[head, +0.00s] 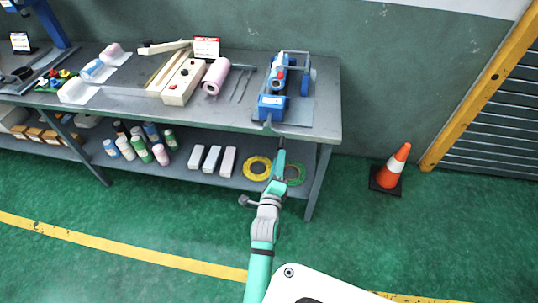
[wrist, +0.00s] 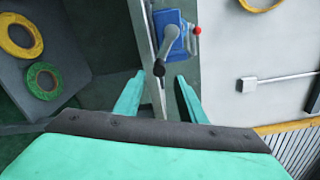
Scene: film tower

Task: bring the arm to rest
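My arm reaches up from the bottom of the head view, and my gripper (head: 278,152) is at the front edge of the workbench (head: 225,118), just below the blue machine (head: 272,103). In the wrist view my gripper (wrist: 158,88) has its two teal fingers spread apart, with nothing held between them. The blue machine (wrist: 176,30) lies beyond the fingertips, with a grey lever ending in a black knob (wrist: 159,68). The knob appears in line with the gap; I cannot tell how far off it is.
Yellow tape (head: 257,168) and green tape (head: 295,174) rolls lie on the lower shelf behind my arm. Several bottles (head: 143,149) stand left on that shelf. An orange cone (head: 393,166) stands right of the bench. The green floor (head: 140,215) in front is clear.

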